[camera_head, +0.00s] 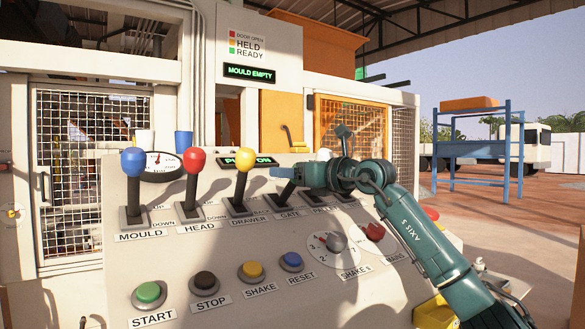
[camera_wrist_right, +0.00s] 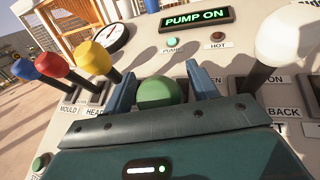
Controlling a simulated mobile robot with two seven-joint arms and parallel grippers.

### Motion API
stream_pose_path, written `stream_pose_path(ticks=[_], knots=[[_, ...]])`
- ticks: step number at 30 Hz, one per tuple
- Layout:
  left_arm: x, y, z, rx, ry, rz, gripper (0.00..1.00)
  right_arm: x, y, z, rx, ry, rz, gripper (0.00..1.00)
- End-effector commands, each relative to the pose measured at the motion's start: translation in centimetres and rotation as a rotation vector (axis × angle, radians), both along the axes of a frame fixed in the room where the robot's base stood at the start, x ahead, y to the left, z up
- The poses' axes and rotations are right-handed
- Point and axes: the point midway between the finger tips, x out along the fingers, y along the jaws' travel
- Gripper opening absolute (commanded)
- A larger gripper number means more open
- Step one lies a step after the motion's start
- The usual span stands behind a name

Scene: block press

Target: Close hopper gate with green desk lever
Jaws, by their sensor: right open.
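The green lever knob (camera_wrist_right: 160,93) shows in the right wrist view, between the two blue fingers of my right gripper (camera_wrist_right: 163,82). The fingers are open on either side of it; whether either touches it I cannot tell. In the head view my right gripper (camera_head: 288,172) is at the top of the lever above the GATE label (camera_head: 289,215) and hides the green knob. The black GATE lever shaft (camera_head: 284,191) leans up to the right. The hopper gate itself cannot be made out. My left gripper is not in view.
Blue (camera_head: 133,162), red (camera_head: 194,160) and yellow (camera_head: 243,159) levers stand left of GATE. A white-knobbed lever (camera_wrist_right: 290,42) stands close on the right. Below are the START (camera_head: 148,294), STOP, SHAKE and RESET buttons. A screen (camera_wrist_right: 198,18) reads PUMP ON.

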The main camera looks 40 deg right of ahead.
Motion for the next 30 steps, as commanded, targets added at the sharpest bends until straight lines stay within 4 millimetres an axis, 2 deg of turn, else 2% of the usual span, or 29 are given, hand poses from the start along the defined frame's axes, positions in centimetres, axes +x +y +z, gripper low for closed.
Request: stream_pose_path(ticks=[7, 27, 30], knots=[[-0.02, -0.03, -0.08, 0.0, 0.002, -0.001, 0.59, 0.05, 0.01, -0.03, 0.0, 0.0, 0.0, 0.58], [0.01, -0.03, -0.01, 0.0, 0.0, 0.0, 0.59, 0.01, -0.01, -0.03, 0.0, 0.0, 0.0, 0.03], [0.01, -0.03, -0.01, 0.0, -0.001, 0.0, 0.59, 0.01, -0.01, -0.02, 0.0, 0.0, 0.0, 0.0]])
